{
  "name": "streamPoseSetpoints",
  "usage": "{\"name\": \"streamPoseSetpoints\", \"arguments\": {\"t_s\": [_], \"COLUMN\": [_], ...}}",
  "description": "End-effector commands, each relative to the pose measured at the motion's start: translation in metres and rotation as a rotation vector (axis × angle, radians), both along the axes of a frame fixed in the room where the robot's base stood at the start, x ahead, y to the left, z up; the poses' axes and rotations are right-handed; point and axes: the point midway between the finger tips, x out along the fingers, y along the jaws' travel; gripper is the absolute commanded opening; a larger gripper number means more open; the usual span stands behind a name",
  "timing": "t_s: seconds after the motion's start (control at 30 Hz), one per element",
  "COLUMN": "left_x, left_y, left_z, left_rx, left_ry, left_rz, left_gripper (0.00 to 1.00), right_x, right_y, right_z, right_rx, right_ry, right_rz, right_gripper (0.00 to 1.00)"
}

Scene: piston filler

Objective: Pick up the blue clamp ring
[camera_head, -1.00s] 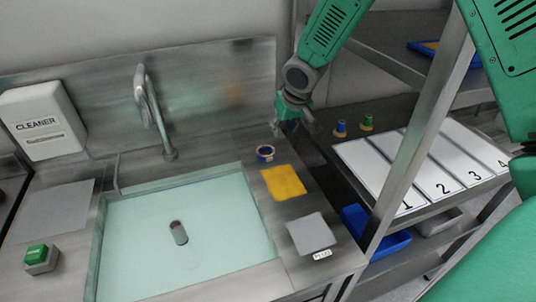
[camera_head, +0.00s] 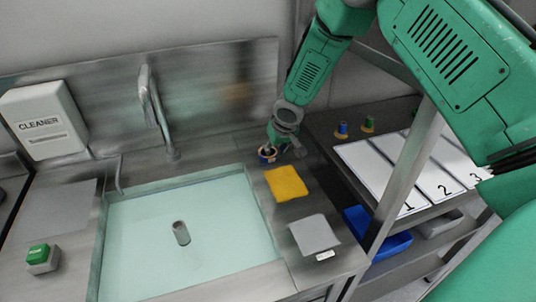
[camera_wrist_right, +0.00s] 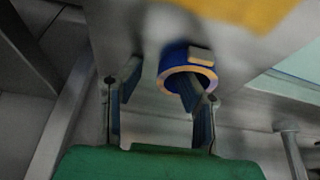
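The blue clamp ring (camera_head: 266,155), with a tan inner side, sits on the steel counter right of the sink's back corner. In the right wrist view the ring (camera_wrist_right: 187,60) is ahead of my right gripper (camera_wrist_right: 158,88), close to its right-hand finger, which overlaps the ring's lower edge. I cannot tell whether they touch. The two fingers are apart, with nothing clearly between them. In the head view my right gripper (camera_head: 276,147) is just beside the ring and partly covers it. My left gripper is not in view.
A yellow cloth (camera_head: 287,184) and a grey pad (camera_head: 314,234) lie on the counter in front of the ring. The water-filled sink (camera_head: 150,240) and faucet (camera_head: 155,115) are to the left. A metal rack post (camera_head: 405,190) and blue bin (camera_head: 385,243) are to the right.

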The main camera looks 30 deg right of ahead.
Motion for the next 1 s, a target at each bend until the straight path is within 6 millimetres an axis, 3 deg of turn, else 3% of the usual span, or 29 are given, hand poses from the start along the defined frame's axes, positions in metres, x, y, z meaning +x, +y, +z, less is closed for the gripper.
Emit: {"name": "streamPoseSetpoints", "arguments": {"t_s": [0.07,0.17,0.63,1.0], "left_x": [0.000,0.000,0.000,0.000], "left_y": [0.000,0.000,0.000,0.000], "left_z": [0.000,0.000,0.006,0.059], "left_rx": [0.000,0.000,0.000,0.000], "left_ry": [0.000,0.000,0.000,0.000], "left_rz": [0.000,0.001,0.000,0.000], "left_gripper": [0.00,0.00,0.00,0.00], "right_x": [0.000,0.000,0.000,0.000], "right_y": [0.000,-0.001,-0.002,-0.002], "right_z": [-0.001,-0.001,0.006,0.069], "right_rx": [0.000,0.002,0.003,0.001], "right_ry": [0.001,0.001,0.001,-0.001], "right_rz": [0.000,0.000,-0.001,-0.001], "right_gripper": [0.31,0.00,0.00,0.00]}}
